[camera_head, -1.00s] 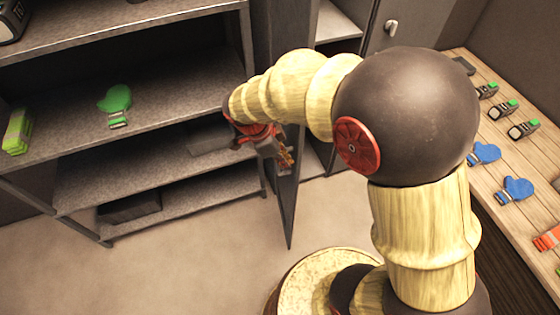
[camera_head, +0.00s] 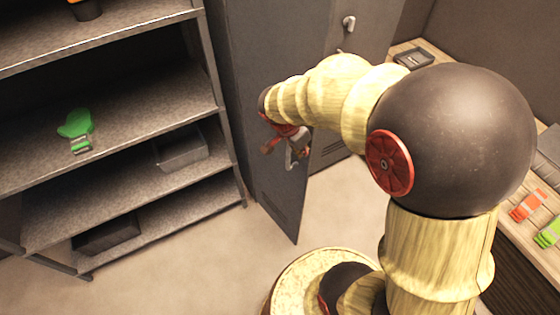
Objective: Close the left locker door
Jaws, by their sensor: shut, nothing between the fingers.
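The left locker door (camera_head: 270,190) is a tall grey panel right of the open shelves. It stands partly open, with its lower corner projecting over the floor. My gripper (camera_head: 286,154) is in front of this face at about mid-height. The gripper is shut and empty. I cannot tell whether it touches the door. A small silvery part shows beside the fingers, and I cannot tell if it is the door's handle. My arm hides part of the door's upper right side.
The right locker door (camera_head: 375,25) has a silver handle (camera_head: 348,22) and looks closed. Open shelves (camera_head: 140,95) at left hold a green mitten (camera_head: 76,130) and a grey bin (camera_head: 182,150). A wooden bench (camera_head: 505,215) runs along the right. Floor in front is clear.

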